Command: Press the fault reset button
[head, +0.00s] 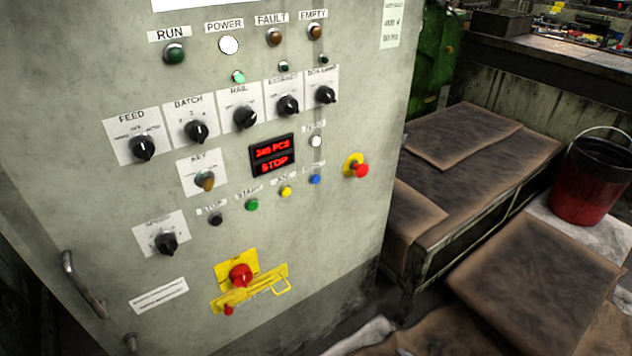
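The grey control cabinet panel (340,215) fills the left and middle of the head view. A blue button (315,179) with a small label too blurred to read sits at the right end of the lower button row. The yellow (286,191), green (252,204) and black (216,219) buttons are to its left. A white button (316,141) is above the blue one, its label also unreadable. The FAULT lamp (275,37) looks dull amber-brown. The red display (272,155) appears to read "STOP". Neither of my grippers is in view.
A red mushroom button on a yellow base (359,168) is close right of the blue button. A red rotary switch (241,275) and a door handle (82,284) are lower down. Brown-covered benches (470,170) and a red bucket (585,185) stand to the right.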

